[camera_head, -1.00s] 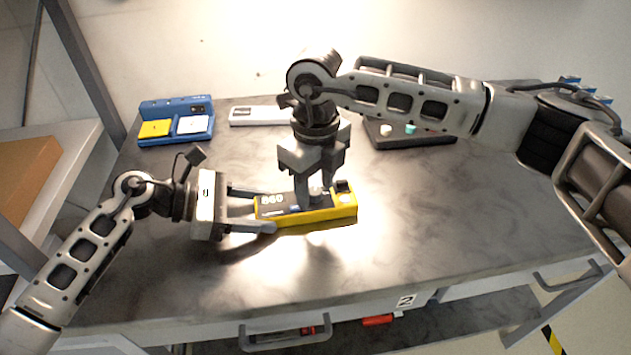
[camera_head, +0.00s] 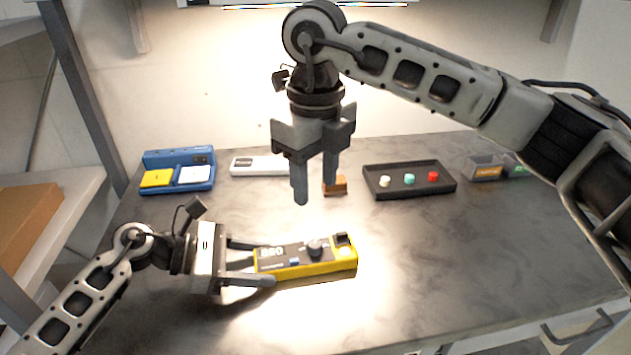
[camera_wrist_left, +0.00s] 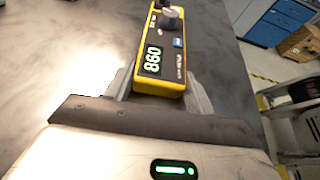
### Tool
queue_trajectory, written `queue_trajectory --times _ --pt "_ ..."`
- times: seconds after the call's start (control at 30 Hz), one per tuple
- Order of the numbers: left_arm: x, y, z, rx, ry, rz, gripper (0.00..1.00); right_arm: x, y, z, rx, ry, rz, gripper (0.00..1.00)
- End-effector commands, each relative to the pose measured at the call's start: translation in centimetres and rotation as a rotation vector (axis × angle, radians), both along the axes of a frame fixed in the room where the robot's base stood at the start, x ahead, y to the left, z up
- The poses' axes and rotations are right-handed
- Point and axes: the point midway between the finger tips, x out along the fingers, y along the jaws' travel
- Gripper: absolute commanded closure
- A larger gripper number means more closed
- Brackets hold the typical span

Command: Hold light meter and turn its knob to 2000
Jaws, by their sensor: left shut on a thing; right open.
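The light meter (camera_head: 335,268) is a yellow-edged box with a dark face, lying on the table. Its black knob (camera_head: 315,248) stands on the face. My left gripper (camera_head: 259,262) is shut on the meter's left end. The knob's setting is too small to read. My right gripper (camera_head: 316,195) is open and empty, raised above the table behind the meter.
A blue case (camera_head: 178,158) with yellow and white pads, a white device (camera_head: 259,166), a small orange-brown block (camera_head: 340,186), a black tray (camera_head: 408,193) with coloured buttons and grey bins (camera_head: 484,168) line the back. The table right of the meter is clear.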

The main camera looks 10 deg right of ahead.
Motion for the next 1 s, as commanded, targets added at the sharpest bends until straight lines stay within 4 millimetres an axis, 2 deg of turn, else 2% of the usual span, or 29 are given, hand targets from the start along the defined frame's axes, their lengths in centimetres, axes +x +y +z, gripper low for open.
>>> queue_trajectory --times 0.17,0.2,0.27,0.53,0.67,1.0 --pt "0.0 0.0 0.1 -0.001 -0.001 0.001 0.75 0.0 0.0 0.0 0.0 0.0 0.0 0.55" --pt "0.0 0.0 0.1 -0.001 -0.001 0.001 0.35 0.0 0.0 0.0 0.0 0.0 0.0 0.55" --pt "0.0 0.0 0.1 -0.001 -0.001 0.001 0.2 0.0 0.0 0.0 0.0 0.0 0.0 0.55" --pt "0.0 0.1 0.1 0.0 0.0 0.001 0.2 0.0 0.0 -0.1 0.0 0.0 0.0 0.55" --pt "0.1 0.9 0.4 0.001 -0.001 0.001 0.2 0.0 0.0 -0.1 0.0 0.0 0.0 0.55" --pt "0.2 7.2 3.0 0.003 -0.003 0.003 0.2 0.0 0.0 -0.1 0.0 0.0 0.0 0.55"
